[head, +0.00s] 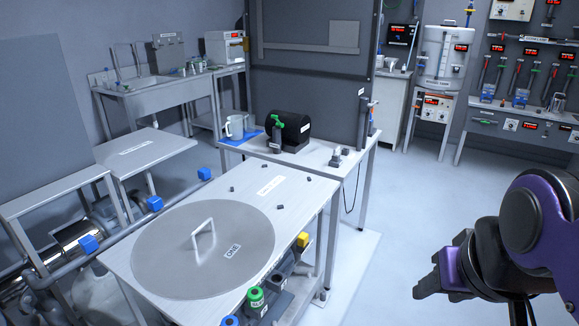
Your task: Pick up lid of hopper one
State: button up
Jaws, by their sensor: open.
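The lid of hopper one (172,268) is a large round grey metal disc labelled "ONE". It lies flat on the near table (292,190) and has an upright loop handle (203,236) near its middle. My gripper (428,276) is at the lower right of the head view, well to the right of the lid and apart from it. Its jaws are open with nothing visible between them. The fingertips point left, and part of the gripper is hidden by its own dark wrist.
Coloured valves, including a green one (256,298), line the near table's right side. Pipes with blue handles (155,203) run along its left. The floor (400,215) between table and gripper is clear.

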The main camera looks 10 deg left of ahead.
aim_at(210, 248)
jog(key=i+l+u, duration=0.1)
jog(key=i+u, duration=0.2)
jog(key=u, duration=0.2)
jog(key=i+l+u, duration=0.25)
jog(key=u, duration=0.25)
